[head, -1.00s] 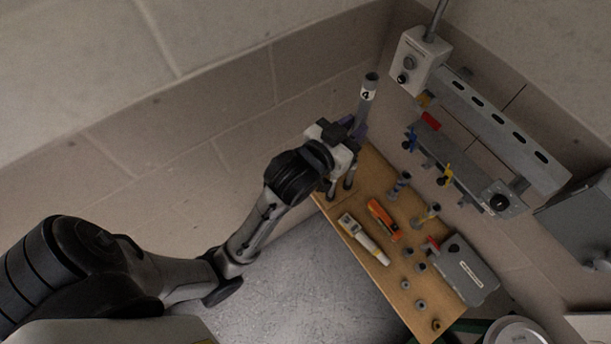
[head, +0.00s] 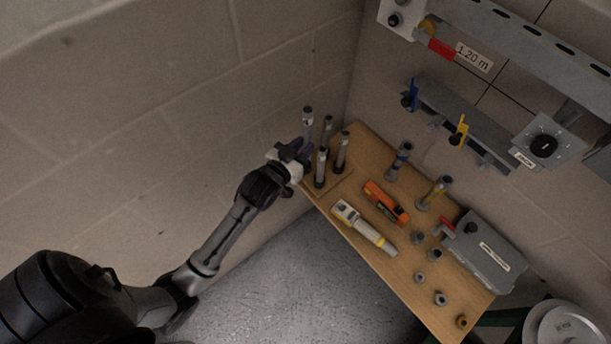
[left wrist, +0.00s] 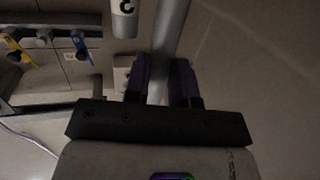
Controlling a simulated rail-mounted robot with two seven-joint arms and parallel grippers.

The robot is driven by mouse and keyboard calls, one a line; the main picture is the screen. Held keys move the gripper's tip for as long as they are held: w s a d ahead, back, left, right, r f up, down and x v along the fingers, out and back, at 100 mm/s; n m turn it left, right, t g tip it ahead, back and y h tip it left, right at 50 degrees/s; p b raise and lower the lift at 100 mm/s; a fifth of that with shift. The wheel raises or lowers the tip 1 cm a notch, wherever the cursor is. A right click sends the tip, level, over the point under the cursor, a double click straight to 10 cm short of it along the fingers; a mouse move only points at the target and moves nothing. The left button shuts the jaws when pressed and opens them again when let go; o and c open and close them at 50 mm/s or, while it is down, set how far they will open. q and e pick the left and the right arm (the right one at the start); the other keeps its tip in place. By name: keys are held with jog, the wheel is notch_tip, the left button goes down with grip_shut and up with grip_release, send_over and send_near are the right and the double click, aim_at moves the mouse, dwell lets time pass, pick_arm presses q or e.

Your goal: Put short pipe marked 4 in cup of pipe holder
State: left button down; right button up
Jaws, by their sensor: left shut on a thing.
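The short pipe marked 4 (head: 307,122) is a grey tube with a white label near its top. It stands roughly upright in my left gripper (head: 298,151) at the table's far left corner. In the left wrist view the purple fingers (left wrist: 162,80) are shut on the grey pipe (left wrist: 170,35). The pipe holder (head: 326,187) is at that corner, with other grey pipes (head: 341,152) standing in it close beside the held pipe. One pipe marked 3 (left wrist: 124,18) shows in the left wrist view. The held pipe's lower end and its cup are hidden.
The wooden table (head: 350,262) also holds an orange tool (head: 386,203), a yellow-white tool (head: 364,228), a grey box (head: 482,252), two upright fittings and several small grey parts. Walls stand close behind the holder. A rail with blue and yellow handles (head: 460,130) is on the wall.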

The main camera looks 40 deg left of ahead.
pick_arm(q)
jog(key=shift+m+h, duration=0.4)
jog(key=shift+w+a+f+b, duration=0.35)
jog(key=shift+w+a+f, duration=0.25)
jog(key=shift+f, duration=1.7)
jog(key=shift+w+a+f+b, duration=0.4)
jog(key=shift+w+a+f, duration=0.15)
jog(key=shift+f, duration=1.75)
jog(key=shift+w+a+f+b, duration=0.35)
jog(key=shift+w+a+f, duration=0.2)
jog(key=shift+f, duration=1.75)
pick_arm(e)
jog(key=shift+f, duration=1.5)
pick_arm(q)
jog(key=shift+f, duration=0.2)
jog(key=c, duration=1)
grip_release()
pick_arm(e)
jog(key=shift+d, duration=0.1)
pick_arm(q)
jog(key=shift+o, duration=0.2)
